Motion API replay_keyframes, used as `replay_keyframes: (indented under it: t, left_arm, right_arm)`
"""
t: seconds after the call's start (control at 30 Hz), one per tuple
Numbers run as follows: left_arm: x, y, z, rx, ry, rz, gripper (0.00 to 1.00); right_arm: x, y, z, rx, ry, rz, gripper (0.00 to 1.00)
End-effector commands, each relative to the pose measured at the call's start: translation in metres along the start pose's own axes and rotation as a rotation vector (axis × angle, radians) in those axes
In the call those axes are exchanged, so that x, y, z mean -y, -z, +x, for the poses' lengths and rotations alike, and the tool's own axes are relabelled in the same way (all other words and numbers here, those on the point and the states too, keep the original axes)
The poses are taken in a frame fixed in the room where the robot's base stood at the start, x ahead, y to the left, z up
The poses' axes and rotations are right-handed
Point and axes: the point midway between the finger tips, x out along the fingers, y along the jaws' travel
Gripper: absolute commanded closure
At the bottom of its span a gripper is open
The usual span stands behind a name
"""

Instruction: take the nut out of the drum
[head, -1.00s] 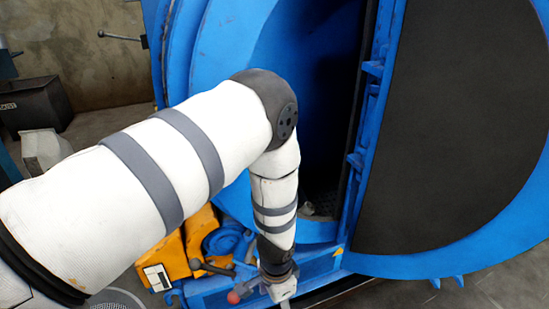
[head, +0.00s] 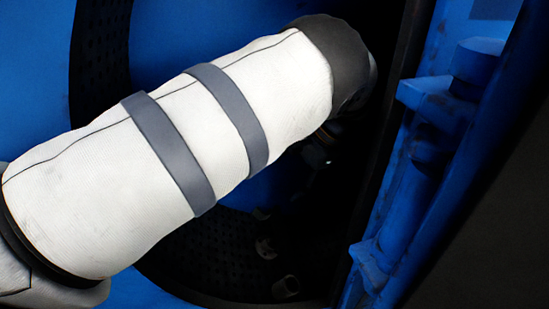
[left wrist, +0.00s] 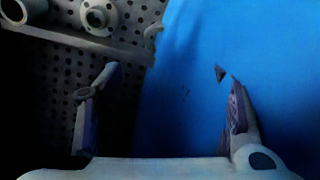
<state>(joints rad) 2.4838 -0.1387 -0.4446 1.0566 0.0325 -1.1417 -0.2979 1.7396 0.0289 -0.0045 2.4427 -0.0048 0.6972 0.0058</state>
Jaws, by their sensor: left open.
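My left arm reaches into the blue drum (head: 190,30). In the left wrist view my left gripper (left wrist: 166,75) is open, with nothing between its fingers. Its left finger is over the dark perforated drum wall and its right finger over smooth blue metal. A grey ring-like part with a round hole (left wrist: 98,17), possibly the nut, lies beyond the left finger, apart from it. In the head view small metal parts (head: 265,248) lie on the perforated floor below my arm; which one is the nut I cannot tell. The gripper is mostly hidden in shadow there.
A grey tube-like part (left wrist: 20,9) and a straight ledge (left wrist: 75,38) are close to the ring-like part. Another short cylinder (head: 285,287) lies low in the drum. The blue door edge with its hinge (head: 440,100) is close on the right of my arm.

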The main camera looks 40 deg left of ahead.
Motion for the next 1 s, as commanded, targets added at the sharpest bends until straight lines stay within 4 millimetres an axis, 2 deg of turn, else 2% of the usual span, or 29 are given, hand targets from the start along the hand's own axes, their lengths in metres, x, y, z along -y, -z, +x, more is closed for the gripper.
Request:
replay_keyframes:
  t: [0.2, 0.47, 0.67, 0.87, 0.9, 1.0]
  left_arm:
    - [-0.002, 0.0, 0.049, 0.009, -0.002, -0.001, 0.38]
    - [-0.001, 0.0, 0.078, 0.006, -0.001, -0.001, 0.38]
    - [-0.001, 0.002, 0.117, 0.008, -0.002, 0.0, 0.38]
    - [0.001, 0.002, 0.119, 0.001, -0.001, -0.001, 0.38]
    - [0.001, 0.002, 0.119, 0.001, -0.001, -0.001, 0.41]
    - [0.001, 0.002, 0.119, 0.001, -0.001, -0.001, 0.63]
  right_arm:
    - [0.0, 0.004, 0.013, 0.018, 0.0, 0.001, 0.6]
    - [0.0, 0.006, 0.021, 0.028, -0.001, 0.0, 0.6]
    - [0.001, 0.011, 0.035, 0.046, -0.001, 0.0, 0.6]
    - [0.001, 0.01, 0.035, 0.046, -0.001, -0.001, 0.6]
    - [0.001, 0.01, 0.035, 0.046, -0.001, -0.001, 0.6]
    - [0.001, 0.01, 0.035, 0.046, -0.001, -0.001, 0.6]
